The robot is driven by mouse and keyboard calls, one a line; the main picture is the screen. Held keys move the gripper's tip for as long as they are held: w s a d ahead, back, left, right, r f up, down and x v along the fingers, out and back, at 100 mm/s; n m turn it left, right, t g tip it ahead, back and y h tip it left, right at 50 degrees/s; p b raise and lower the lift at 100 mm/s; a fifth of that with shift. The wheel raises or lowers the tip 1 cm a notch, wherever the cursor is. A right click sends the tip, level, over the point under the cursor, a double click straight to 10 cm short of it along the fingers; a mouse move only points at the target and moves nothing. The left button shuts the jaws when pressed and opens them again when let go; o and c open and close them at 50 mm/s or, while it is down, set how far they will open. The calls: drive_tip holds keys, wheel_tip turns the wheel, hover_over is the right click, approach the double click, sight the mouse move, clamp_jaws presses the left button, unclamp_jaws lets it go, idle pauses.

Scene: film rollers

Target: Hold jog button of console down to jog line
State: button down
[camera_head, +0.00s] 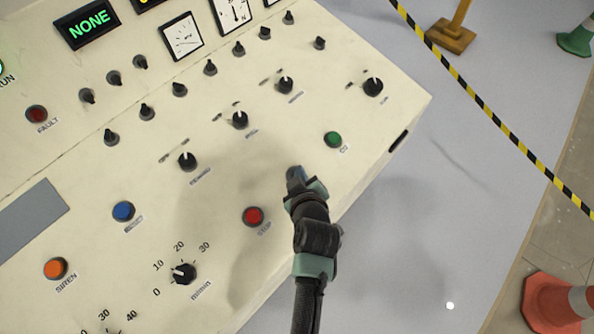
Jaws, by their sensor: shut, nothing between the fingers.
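The cream console (330,60) fills the left and middle of the head view, its panel sloping. My gripper (296,176) is shut and empty, its tip over the panel between the green GO button (333,139) and the red STOP button (253,216). A small bluish patch shows right at the fingertips; it may be a button under them, but most of it is hidden. I cannot tell whether the tip touches or presses it. No readable JOG label shows. A blue button (123,211) sits further left, its label too small to read.
An orange SIREN button (56,268) and a dial (184,273) lie at lower left. Several black knobs, gauges and a display reading NONE (90,24) fill the upper panel. Right of the console is grey floor with striped tape (490,118) and a cone (553,307).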

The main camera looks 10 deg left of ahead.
drive_tip(key=shift+s+d+r+p, duration=0.1)
drive_tip(key=shift+d+r+p, duration=0.05)
drive_tip(key=shift+r+p, duration=0.65)
drive_tip(key=r+p, duration=0.2)
drive_tip(key=r, duration=0.1)
drive_tip(key=d+r+p, duration=0.1)
drive_tip(key=r, duration=0.1)
drive_tip(key=shift+s+p, duration=0.35)
drive_tip(key=shift+p, duration=0.05)
idle(0.4)
